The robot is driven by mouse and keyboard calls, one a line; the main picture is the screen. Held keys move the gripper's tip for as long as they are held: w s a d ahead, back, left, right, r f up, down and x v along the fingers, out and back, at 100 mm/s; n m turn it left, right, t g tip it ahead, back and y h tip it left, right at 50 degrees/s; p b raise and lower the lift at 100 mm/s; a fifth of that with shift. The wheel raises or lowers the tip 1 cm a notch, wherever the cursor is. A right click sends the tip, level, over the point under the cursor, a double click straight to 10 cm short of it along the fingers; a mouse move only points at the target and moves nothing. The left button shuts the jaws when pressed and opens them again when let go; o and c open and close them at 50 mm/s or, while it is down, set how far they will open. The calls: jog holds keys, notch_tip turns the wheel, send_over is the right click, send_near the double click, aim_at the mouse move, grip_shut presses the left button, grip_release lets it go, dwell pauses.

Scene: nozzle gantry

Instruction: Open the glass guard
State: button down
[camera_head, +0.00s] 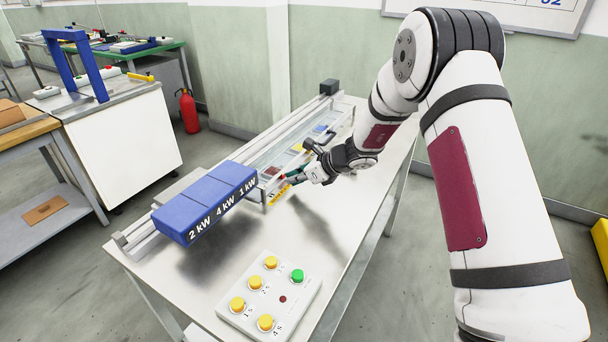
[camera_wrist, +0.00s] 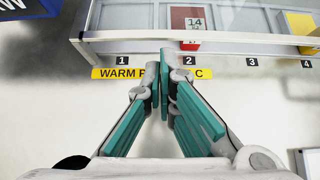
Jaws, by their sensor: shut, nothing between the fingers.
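The glass guard (camera_head: 273,157) is a clear panel in a light metal frame, along the bench beside the blue blocks. It lies over the numbered slots and looks closed. In the wrist view its front rim (camera_wrist: 240,44) runs across the top. My gripper (camera_head: 289,184) is at the guard's front side. Its teal fingers (camera_wrist: 164,72) are together and empty, with the tips at the rim between labels 1 and 2. I cannot tell whether they touch it. A yellow "WARM" label (camera_wrist: 115,73) is partly hidden behind the fingers.
Blue blocks (camera_head: 205,203) marked 2, 4 and 1 kW stand left of the guard. A button box (camera_head: 270,297) with yellow and green buttons lies at the table's front. A red block (camera_wrist: 187,22) and a yellow block (camera_wrist: 302,28) show behind the rim. The table middle is clear.

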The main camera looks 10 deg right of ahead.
jog(key=shift+x, duration=1.05)
jog(key=shift+r, duration=0.15)
jog(key=shift+r, duration=0.3)
